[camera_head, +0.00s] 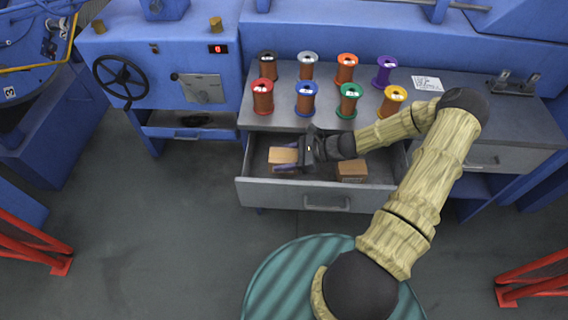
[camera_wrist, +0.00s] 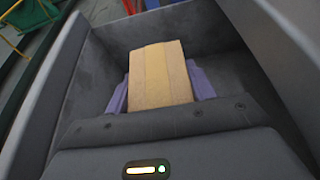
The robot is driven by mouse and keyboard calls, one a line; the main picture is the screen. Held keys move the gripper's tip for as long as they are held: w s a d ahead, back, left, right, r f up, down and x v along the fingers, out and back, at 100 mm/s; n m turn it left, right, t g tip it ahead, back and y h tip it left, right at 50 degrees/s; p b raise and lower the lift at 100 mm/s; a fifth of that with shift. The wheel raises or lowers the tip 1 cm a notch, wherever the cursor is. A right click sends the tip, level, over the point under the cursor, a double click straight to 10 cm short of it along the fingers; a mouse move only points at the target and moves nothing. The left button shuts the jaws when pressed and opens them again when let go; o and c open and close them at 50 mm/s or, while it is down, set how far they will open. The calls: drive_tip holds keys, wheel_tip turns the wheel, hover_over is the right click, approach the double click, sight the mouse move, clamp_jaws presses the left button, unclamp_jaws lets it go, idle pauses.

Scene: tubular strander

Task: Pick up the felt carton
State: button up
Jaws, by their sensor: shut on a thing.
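A tan cardboard carton (camera_head: 284,156) is inside the open grey drawer (camera_head: 290,196), near its left side. My gripper (camera_head: 285,158) reaches in from the right and is shut on this carton. In the wrist view the carton (camera_wrist: 160,76) sits between two purple-grey fingers, one touching or close along each side. I cannot tell whether it rests on the drawer floor or is lifted. A second brown carton (camera_head: 352,171) lies in the drawer to the right. No readable label shows which carton is the felt one.
Several wire spools, such as the green one (camera_head: 348,101), stand on the grey bench top (camera_head: 440,120) above the drawer. A white paper (camera_head: 427,83) lies to their right. A blue machine with a black handwheel (camera_head: 121,78) stands left. The floor (camera_head: 160,230) in front is clear.

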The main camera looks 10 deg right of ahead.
sight(284, 155)
wheel_tip(284, 155, up, 12)
drive_tip(key=p, duration=0.2)
drive_tip(key=shift+r, duration=0.25)
idle(0.4)
